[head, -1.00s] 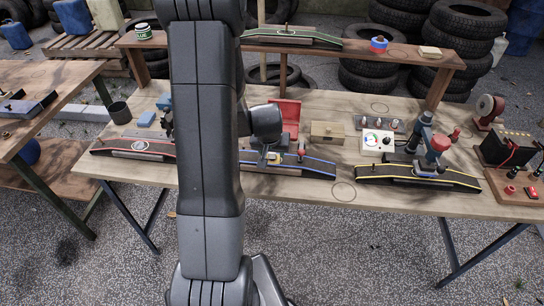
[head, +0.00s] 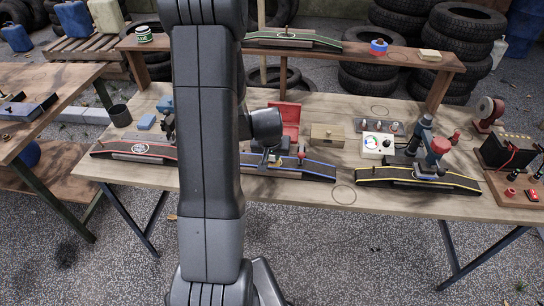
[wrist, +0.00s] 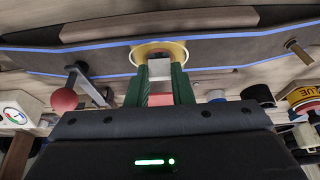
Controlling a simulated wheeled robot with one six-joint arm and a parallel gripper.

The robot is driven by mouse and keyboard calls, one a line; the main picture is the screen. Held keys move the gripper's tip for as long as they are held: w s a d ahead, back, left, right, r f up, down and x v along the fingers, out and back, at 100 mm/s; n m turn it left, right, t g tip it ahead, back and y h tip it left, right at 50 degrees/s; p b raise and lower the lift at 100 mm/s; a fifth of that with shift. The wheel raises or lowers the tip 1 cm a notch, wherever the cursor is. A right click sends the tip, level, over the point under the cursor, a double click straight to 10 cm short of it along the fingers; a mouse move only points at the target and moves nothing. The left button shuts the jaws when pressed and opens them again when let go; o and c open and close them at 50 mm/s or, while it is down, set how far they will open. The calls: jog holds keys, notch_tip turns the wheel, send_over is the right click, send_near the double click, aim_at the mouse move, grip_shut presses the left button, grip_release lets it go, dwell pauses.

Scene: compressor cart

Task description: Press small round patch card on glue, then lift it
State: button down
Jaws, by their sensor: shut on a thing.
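The blue-edged dark tyre strip (head: 312,172) lies on the bench; its blue line also crosses the wrist view (wrist: 90,47). My gripper (wrist: 160,72) has green fingers shut on a small grey block, which seems to be the handle of the patch card (wrist: 177,50). The card shows as a yellow round rim around a pale middle, at the face of the strip. I cannot tell whether it touches the strip, and any glue under it is hidden. In the head view my arm partly covers the strip, and the gripper is small there.
A lever with a red ball (wrist: 64,98) stands close beside my gripper on the strip. An open red box (head: 287,117) and a wooden box (head: 327,136) stand behind. A yellow-edged strip (head: 400,177) lies right, a red-edged one (head: 120,148) left. Bare bench shows between strips.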

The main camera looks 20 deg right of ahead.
notch_tip(320, 180, up, 18)
jog(key=p, duration=0.5)
jog(key=shift+p, duration=0.35)
dwell(0.5)
